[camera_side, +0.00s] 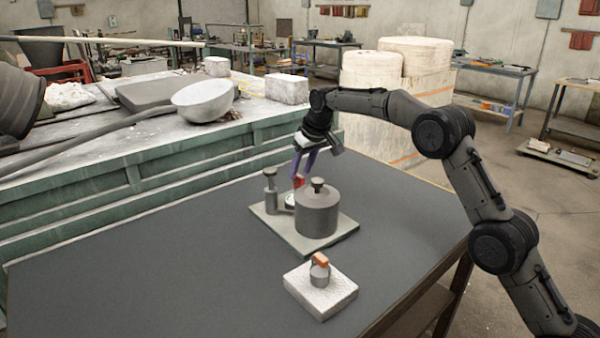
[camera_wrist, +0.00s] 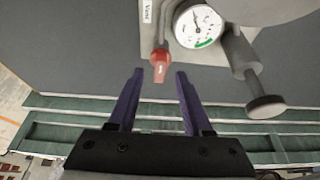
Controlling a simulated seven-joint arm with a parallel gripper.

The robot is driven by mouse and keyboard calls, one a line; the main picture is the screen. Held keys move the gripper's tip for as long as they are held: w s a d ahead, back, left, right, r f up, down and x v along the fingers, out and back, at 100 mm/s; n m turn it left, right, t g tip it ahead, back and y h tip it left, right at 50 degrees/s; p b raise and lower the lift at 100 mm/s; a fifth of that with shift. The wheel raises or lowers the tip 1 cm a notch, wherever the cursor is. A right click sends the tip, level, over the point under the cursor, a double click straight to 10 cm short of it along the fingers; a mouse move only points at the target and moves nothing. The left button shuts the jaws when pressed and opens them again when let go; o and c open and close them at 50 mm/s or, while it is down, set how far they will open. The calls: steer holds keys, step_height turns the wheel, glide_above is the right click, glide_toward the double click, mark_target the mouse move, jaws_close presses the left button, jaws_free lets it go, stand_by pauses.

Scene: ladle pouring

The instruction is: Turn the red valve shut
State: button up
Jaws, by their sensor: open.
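The red valve handle (camera_wrist: 160,67) sits on a thin stem beside a label that appears to read "Vent". It shows small in the side view (camera_side: 299,181), behind the grey cylindrical vessel (camera_side: 317,214) on its pale base plate (camera_side: 335,243). My gripper (camera_wrist: 160,73) is open, its two purple fingers apart. In the wrist view the red handle appears between the fingertips, with space on both sides; I cannot tell its depth. In the side view my gripper (camera_side: 300,173) points down just above the handle. A round dial gauge (camera_wrist: 199,25) stands right of the handle.
A grey post with a knob (camera_side: 270,192) stands left of the vessel. A white block (camera_side: 320,292) carrying a small orange-topped fitting (camera_side: 320,262) lies nearer the front. The dark table (camera_side: 150,265) is clear at left. A green bench (camera_side: 100,185) with a bowl ladle (camera_side: 203,100) stands behind.

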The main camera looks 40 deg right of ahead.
steer(key=shift+x, duration=0.85)
jaws_close()
